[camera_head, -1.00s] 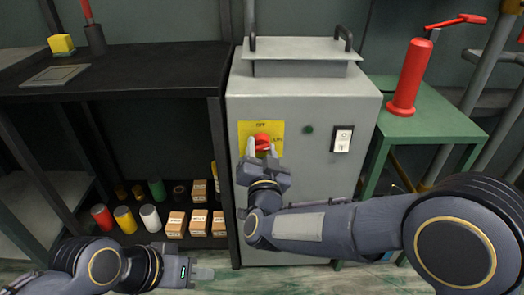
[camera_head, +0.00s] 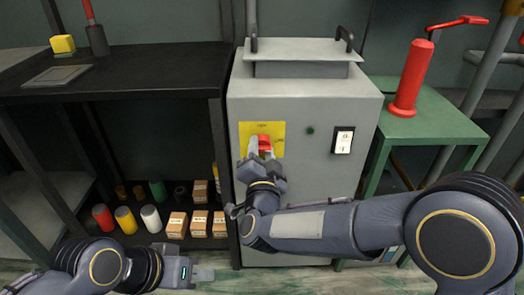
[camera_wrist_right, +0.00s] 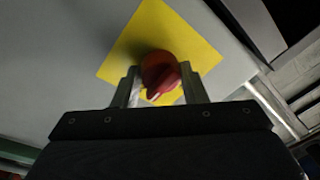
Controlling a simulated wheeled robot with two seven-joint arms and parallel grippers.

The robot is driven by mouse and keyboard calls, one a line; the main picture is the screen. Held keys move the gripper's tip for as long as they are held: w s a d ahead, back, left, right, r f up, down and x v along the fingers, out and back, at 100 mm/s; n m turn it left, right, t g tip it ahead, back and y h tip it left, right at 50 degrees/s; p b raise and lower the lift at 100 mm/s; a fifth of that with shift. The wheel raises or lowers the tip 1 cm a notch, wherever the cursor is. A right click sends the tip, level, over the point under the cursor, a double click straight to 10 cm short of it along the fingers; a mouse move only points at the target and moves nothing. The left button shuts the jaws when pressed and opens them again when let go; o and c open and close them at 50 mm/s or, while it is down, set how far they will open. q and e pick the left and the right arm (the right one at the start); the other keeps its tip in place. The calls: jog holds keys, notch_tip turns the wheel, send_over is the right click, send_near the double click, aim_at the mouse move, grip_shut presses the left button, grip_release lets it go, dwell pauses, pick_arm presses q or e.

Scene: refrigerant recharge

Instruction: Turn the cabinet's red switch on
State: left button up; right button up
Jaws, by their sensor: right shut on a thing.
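The red switch (camera_head: 265,143) is a rotary knob on a yellow plate (camera_head: 250,131) on the front of the grey cabinet (camera_head: 300,200). My right gripper (camera_head: 264,152) is at the knob with its fingers on either side of it, shut on it. In the right wrist view the red knob (camera_wrist_right: 160,72) sits between the two fingertips, its pointer tilted toward the lower left. The lettering on the plate is too small to read surely. My left gripper (camera_head: 203,273) is low at the left, away from the cabinet; its finger opening is not clear.
A green indicator (camera_head: 310,130) and a black-framed white rocker switch (camera_head: 343,140) are right of the plate. A green table (camera_head: 430,125) with a red pump (camera_head: 410,80) stands at right. A black shelf (camera_head: 120,75) with cans and boxes stands at left.

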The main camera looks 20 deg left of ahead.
jog(key=o, duration=1)
jog(key=shift+c, duration=0.2)
jog(key=shift+s, duration=0.1)
jog(key=r+p+v, duration=0.1)
jog(key=v, duration=0.6)
jog(key=shift+s+f+p, duration=0.3)
jog(key=shift+f+p, duration=0.1)
jog(key=shift+f, duration=0.15)
jog(key=shift+d, duration=0.2)
